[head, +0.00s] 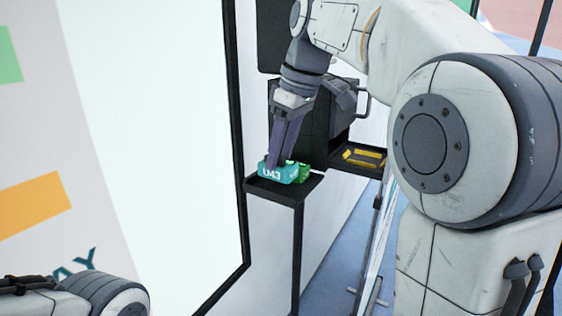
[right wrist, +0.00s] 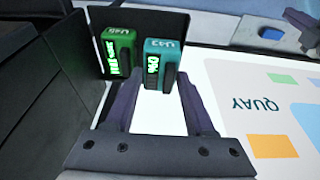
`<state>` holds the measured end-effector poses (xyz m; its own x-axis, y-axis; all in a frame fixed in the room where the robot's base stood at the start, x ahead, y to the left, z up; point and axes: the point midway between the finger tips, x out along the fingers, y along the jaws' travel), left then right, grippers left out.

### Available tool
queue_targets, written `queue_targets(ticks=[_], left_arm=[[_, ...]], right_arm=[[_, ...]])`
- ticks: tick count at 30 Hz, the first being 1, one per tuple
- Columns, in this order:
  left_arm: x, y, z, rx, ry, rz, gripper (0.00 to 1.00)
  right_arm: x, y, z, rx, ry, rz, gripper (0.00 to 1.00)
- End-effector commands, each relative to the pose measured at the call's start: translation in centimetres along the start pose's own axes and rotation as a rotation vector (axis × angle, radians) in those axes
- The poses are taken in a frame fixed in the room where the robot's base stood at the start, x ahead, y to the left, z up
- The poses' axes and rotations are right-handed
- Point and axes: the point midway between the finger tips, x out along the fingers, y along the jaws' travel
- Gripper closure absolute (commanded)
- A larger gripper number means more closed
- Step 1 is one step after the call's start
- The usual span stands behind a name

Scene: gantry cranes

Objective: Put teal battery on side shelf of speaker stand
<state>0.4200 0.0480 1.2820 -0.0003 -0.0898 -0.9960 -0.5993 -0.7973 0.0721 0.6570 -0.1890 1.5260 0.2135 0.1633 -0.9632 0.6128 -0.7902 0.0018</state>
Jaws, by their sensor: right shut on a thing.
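The teal battery (head: 277,175), marked U43, is on or just above the small black side shelf (head: 284,193) of the speaker stand in the head view. My right gripper (head: 282,160) reaches down from above and is shut on it. In the right wrist view the teal battery (right wrist: 158,60) stands out beyond the fingertips (right wrist: 155,92). Whether its base rests fully on the shelf is hard to tell. My left gripper is out of view; only part of my left arm shows at the lower left.
A green battery (head: 304,172) stands close beside the teal one; it also shows in the right wrist view (right wrist: 117,52). The black speaker (head: 318,120) rises behind. Another black tray with yellow markings (head: 364,158) is at its right. A large white board (head: 160,120) borders the shelf's left.

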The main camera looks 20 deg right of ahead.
Motion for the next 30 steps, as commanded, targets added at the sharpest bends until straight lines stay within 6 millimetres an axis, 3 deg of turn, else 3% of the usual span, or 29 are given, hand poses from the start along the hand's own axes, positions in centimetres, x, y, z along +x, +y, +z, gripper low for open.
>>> queue_targets(ticks=[6,19,20,21,30], left_arm=[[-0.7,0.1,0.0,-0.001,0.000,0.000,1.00],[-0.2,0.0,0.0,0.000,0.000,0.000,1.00],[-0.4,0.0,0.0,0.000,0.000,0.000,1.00],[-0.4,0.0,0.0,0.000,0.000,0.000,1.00],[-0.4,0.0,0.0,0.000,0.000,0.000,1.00]], right_arm=[[2.3,-0.1,0.6,-0.003,-0.001,-0.002,1.00],[3.1,-0.1,0.8,-0.003,0.001,-0.001,1.00],[3.0,-0.1,0.8,-0.003,0.000,-0.001,0.34],[3.0,-0.1,0.8,-0.003,0.000,-0.001,0.19],[3.0,-0.1,0.8,-0.003,0.000,-0.001,0.16]])
